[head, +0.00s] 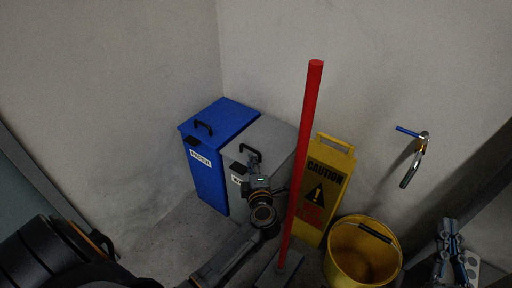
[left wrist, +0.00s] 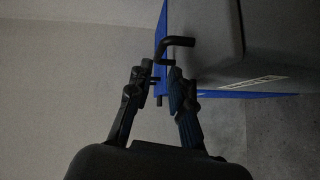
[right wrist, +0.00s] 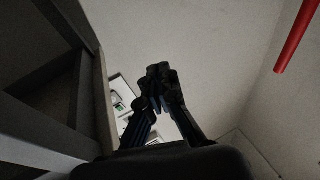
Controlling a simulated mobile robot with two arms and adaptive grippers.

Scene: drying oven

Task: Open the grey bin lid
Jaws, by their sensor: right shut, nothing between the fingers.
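The grey bin (head: 270,141) stands beside the blue bin in the head view, its lid down. Its black handle (head: 249,150) is partly hidden by my left gripper (head: 253,167), which is at the lid's front edge. In the left wrist view the grey bin (left wrist: 210,40) is at the upper right. A bent black handle (left wrist: 180,41) shows just beyond the fingertips of my left gripper (left wrist: 162,72), which are apart. Whether they touch it is unclear. My right gripper (head: 449,238) is shut and empty at the right; it also shows in the right wrist view (right wrist: 160,74).
The blue bin (head: 209,178) stands left of the grey one. A red pole (head: 302,130) rises close to the right of my left gripper. A yellow caution sign (head: 328,170) and a yellow bucket (head: 345,262) stand further right. Walls close the back.

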